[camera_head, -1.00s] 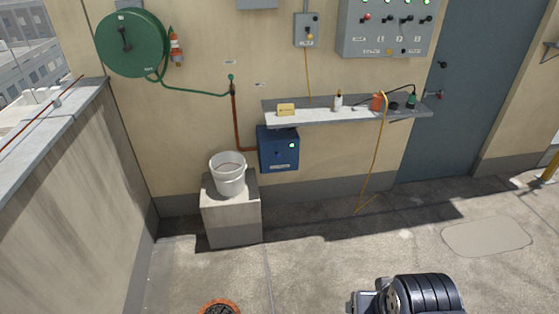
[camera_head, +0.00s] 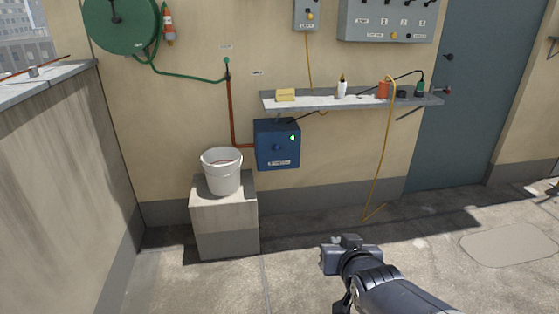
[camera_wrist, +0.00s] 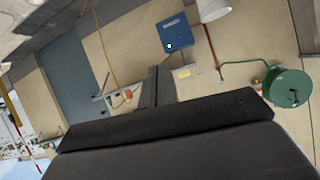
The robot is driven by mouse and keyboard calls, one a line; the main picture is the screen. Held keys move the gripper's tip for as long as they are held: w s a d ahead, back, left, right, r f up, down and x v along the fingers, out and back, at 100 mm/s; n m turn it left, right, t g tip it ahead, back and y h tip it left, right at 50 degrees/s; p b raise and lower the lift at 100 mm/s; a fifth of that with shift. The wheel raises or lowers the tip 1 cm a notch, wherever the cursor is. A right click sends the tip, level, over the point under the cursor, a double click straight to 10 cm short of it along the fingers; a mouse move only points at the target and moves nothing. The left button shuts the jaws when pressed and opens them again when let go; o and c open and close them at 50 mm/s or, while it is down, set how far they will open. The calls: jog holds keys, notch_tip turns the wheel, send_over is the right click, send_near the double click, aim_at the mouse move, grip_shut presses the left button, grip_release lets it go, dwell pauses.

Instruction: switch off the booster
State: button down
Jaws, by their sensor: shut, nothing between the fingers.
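The booster appears to be the blue box (camera_head: 268,155) low on the wall, below the shelf; its label is too small to read. In the wrist view my gripper (camera_wrist: 158,75) shows as dark fingers together.
A white bucket (camera_head: 221,178) stands on a concrete block (camera_head: 225,225) just left of the box. A shelf (camera_head: 350,97) with small items juts out above it. A yellow cable (camera_head: 380,165) hangs to the floor at right. The floor in front is clear.

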jog(key=w+a+f+t+y+b, duration=0.1)
jog(key=w+a+f+b, duration=0.1)
jog(key=f+b, duration=0.3)
jog(key=w+a+f+t+y+b, duration=0.1)
jog(key=w+a+f+t+b, duration=0.1)
jog(key=f+b, duration=0.4)
jog(key=shift+w+a+n+y+b, duration=0.35)
jog(key=shift+w+a+b, duration=0.35)
jog(key=shift+w, duration=0.3)
jog(key=shift+f, duration=0.1)
